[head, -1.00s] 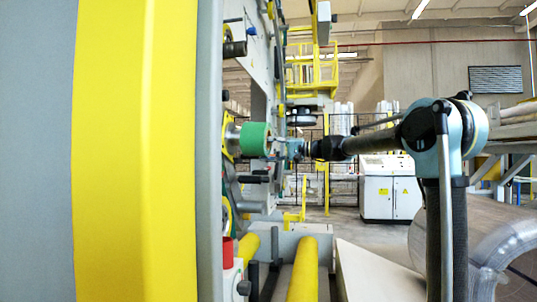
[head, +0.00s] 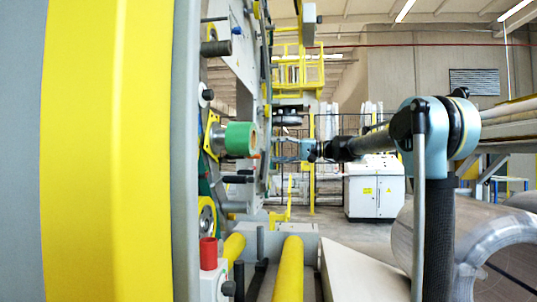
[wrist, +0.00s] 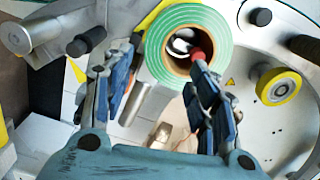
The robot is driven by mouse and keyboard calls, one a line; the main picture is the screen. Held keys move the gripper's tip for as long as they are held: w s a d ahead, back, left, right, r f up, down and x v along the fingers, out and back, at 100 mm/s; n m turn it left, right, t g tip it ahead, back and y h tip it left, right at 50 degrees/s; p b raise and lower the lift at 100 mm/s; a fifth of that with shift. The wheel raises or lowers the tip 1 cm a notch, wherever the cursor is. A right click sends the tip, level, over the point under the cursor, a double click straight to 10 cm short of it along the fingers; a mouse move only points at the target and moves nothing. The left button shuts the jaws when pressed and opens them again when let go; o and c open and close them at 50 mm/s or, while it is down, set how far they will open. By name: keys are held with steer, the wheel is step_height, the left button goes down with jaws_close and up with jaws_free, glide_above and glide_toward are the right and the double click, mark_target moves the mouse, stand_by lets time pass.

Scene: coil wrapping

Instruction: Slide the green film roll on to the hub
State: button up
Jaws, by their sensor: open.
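The green film roll (head: 241,138) is at the machine's side in the head view, its axis about level, beside a yellow plate. In the wrist view the roll (wrist: 158,62) faces me as a green ring around a brown core, with shiny metal, seemingly the hub (wrist: 183,42), inside. A red-tipped rod shows in front of the core's lower right. My gripper (head: 276,148) is to the right of the roll, apart from it. In the wrist view its blue-padded fingers (wrist: 152,76) are spread wide with nothing between them. How far the roll sits along the hub is hidden.
A yellow roller (wrist: 278,86) and dark-ended bars (wrist: 88,40) stick out from the machine around the roll. Yellow rails (head: 289,270) and a red cylinder (head: 208,254) are below. A white cabinet (head: 375,190) stands behind. A large clear-wrapped coil (head: 470,240) is at right.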

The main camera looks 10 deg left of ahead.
steer(key=shift+d, duration=0.65)
steer(key=shift+c, duration=0.5)
steer(key=shift+r, duration=0.15)
steer(key=c, duration=0.4)
steer(key=shift+w+a+r, duration=0.15)
steer(key=shift+r, duration=0.5)
steer(key=shift+w+a+r, duration=0.1)
steer(key=shift+w+r, duration=0.05)
steer(key=shift+r, duration=0.45)
jaws_close()
glide_toward(256, 131)
steer(key=shift+m, duration=0.3)
steer(key=shift+s+a, duration=0.2)
steer(key=shift+a, duration=3.15)
